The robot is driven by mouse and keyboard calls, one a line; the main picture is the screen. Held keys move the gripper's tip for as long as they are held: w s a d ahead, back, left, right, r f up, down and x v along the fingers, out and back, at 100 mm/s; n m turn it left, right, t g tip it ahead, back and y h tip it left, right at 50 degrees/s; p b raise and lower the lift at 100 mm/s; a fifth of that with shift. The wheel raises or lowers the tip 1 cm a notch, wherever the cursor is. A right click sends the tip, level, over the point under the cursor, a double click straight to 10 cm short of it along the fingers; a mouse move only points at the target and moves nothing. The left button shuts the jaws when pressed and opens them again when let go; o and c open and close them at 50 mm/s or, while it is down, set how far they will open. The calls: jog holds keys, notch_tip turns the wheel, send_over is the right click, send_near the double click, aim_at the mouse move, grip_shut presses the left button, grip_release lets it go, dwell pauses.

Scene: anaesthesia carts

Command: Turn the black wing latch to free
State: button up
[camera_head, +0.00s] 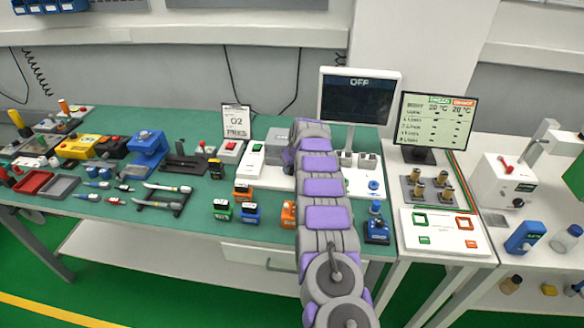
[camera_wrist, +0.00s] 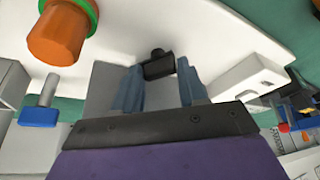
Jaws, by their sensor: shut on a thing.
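The black wing latch (camera_wrist: 158,66) shows in the wrist view as a small dark block with a rounded knob behind it. It sits at the edge of a grey surface (camera_wrist: 103,88). My gripper (camera_wrist: 159,70) has its two blue-grey fingers on either side of the latch and is shut on it. The latch's exact turn angle is hard to tell. In the head view, my purple and grey arm reaches over the bench to a grey box (camera_head: 278,143), and hides the latch and my fingertips.
An orange cylinder with a green collar (camera_wrist: 60,30) and a blue-based part (camera_wrist: 40,115) are left in the wrist view. A white block (camera_wrist: 245,80) is close on the right. In the head view, a monitor reading OFF (camera_head: 358,97) stands behind my arm. Small coloured blocks (camera_head: 222,210) are left of it.

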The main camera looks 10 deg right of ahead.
jog(key=shift+r, duration=0.15)
jog(key=o, duration=0.8)
jog(key=shift+c, duration=0.2)
jog(key=p+v, duration=0.3)
jog(key=v, duration=1.4)
jog(key=shift+c, duration=0.4)
